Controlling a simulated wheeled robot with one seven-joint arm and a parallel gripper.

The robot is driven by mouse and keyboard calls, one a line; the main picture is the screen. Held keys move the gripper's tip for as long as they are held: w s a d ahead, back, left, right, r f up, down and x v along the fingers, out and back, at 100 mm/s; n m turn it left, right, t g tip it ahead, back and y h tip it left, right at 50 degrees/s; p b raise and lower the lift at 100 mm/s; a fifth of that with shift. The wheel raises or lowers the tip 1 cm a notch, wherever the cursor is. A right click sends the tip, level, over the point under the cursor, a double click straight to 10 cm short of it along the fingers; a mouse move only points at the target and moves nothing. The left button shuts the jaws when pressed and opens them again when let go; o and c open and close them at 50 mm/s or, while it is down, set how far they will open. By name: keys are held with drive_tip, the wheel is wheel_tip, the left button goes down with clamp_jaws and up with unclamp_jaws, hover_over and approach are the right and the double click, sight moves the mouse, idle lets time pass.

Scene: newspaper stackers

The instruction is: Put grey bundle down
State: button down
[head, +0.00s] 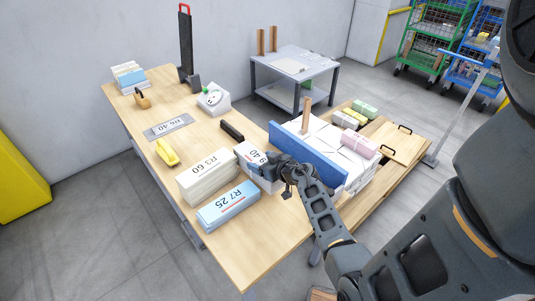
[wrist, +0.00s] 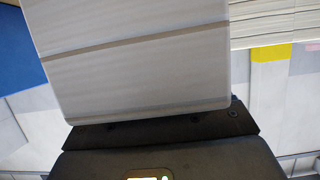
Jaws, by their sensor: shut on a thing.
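My gripper (head: 284,171) is shut on the grey bundle (head: 253,155) at the right side of the wooden table (head: 240,259). The bundle's pale top carries a dark printed label, partly hidden by my gripper. In the wrist view the grey bundle (wrist: 140,65) fills the middle, crossed by two bands, against the dark gripper body (wrist: 160,132). The bundle is close to the tabletop; I cannot tell whether its underside touches it. The cream R3 60 bundle (head: 208,181) is just left of it, and the blue R7 25 bundle (head: 229,208) is nearer the front.
A blue panel (head: 322,158) stands right of the held bundle, before white stacks (head: 340,140) on a wooden platform. A yellow tool (head: 166,152), a label plate (head: 168,127) and a black block (head: 232,130) lie on the table. The table's front end is bare.

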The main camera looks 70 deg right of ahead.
drive_tip(key=shift+f+b, duration=1.2)
drive_tip(key=shift+f, duration=0.7)
drive_tip(key=shift+f, duration=0.1)
unclamp_jaws()
drive_tip(key=shift+a+f, duration=0.1)
